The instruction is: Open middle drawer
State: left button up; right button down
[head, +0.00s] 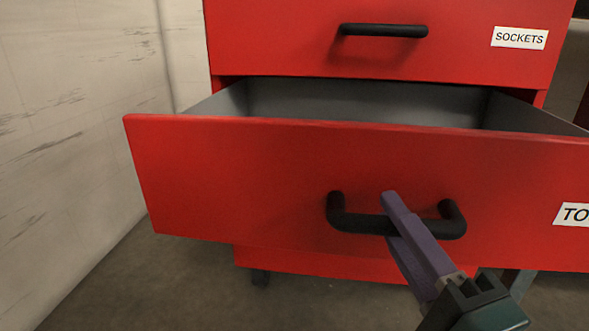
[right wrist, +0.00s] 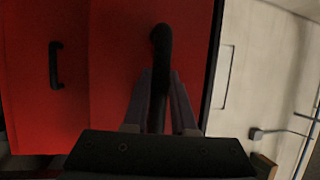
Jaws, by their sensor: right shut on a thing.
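The middle drawer (head: 240,185) is a red drawer pulled well out of the red cabinet, and its grey inside shows empty where visible. Its black bar handle (head: 358,222) is on the front face. My right gripper (head: 393,215) has purple fingers and is shut on this handle, near its middle. In the right wrist view the fingers (right wrist: 160,98) lie on both sides of the black handle (right wrist: 160,45). My left gripper is in neither view.
A closed red drawer (head: 280,40) labelled SOCKETS, with a black handle (head: 383,30), sits above. Another red drawer front (head: 310,264) shows below. A pale wall (head: 75,120) stands close on the left. Grey floor (head: 180,285) is clear in front of the cabinet's left side.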

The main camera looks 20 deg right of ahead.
jog(key=shift+s+a+p, duration=0.15)
jog(key=shift+s+a, duration=0.35)
jog(key=shift+s, duration=0.35)
jog(key=shift+s+a+p, duration=0.1)
jog(key=shift+s+a, duration=0.4)
jog(key=shift+s, duration=0.3)
jog(key=shift+s+a+p, duration=0.15)
jog(key=shift+s+a, duration=0.35)
jog(key=shift+s, duration=0.35)
jog(key=c, duration=0.7)
grip_release()
jog(key=shift+c, duration=0.2)
jog(key=p+v, duration=0.1)
jog(key=v, duration=0.9)
jog(key=shift+w+r, duration=0.1)
